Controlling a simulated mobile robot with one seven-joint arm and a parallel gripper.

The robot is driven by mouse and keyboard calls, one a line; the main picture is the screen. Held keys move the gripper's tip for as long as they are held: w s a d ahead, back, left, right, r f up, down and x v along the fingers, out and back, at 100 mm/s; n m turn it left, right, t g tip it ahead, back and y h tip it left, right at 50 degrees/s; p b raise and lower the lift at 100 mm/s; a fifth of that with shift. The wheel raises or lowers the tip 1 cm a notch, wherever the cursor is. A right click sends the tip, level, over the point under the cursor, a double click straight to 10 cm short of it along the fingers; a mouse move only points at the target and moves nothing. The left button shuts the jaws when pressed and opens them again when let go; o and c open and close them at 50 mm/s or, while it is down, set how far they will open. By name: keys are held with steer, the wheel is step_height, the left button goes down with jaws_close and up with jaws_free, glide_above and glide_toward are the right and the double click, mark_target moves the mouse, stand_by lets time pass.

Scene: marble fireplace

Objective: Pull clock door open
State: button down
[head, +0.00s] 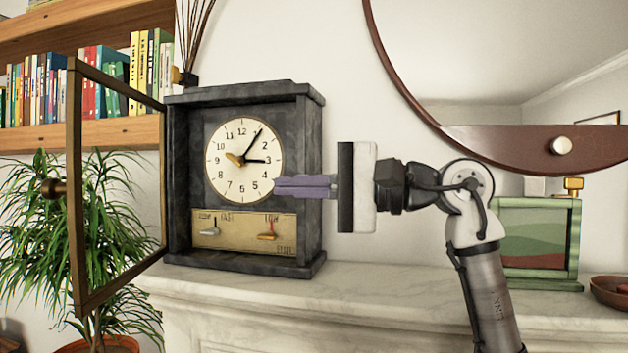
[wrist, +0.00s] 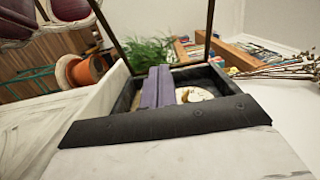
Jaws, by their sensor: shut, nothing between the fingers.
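The dark stone clock (head: 312,180) stands on the mantel with its white dial (head: 243,160) and brass lever panel (head: 245,232) exposed. Its glazed, brass-framed door (head: 75,190) is swung wide open on the left side, with a round knob (head: 53,187) on its outer face. My gripper (head: 278,187) is shut and empty, with its purple fingers pointing left, in front of the dial's lower right in the head view. In the wrist view the fingers (wrist: 156,88) lie across the clock opening and hide part of the dial (wrist: 195,94). I cannot tell whether they touch the clock.
A round mirror (head: 570,148) hangs behind my arm. Bookshelves (head: 135,132) and a leafy plant (head: 30,225) are beyond the door at left.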

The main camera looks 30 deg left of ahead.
steer(key=s+a+p, duration=0.2)
steer(key=s+a, duration=0.3)
steer(key=a, duration=0.1)
steer(key=shift+s+a, duration=0.2)
steer(key=shift+s, duration=0.05)
steer(key=shift+s, duration=0.1)
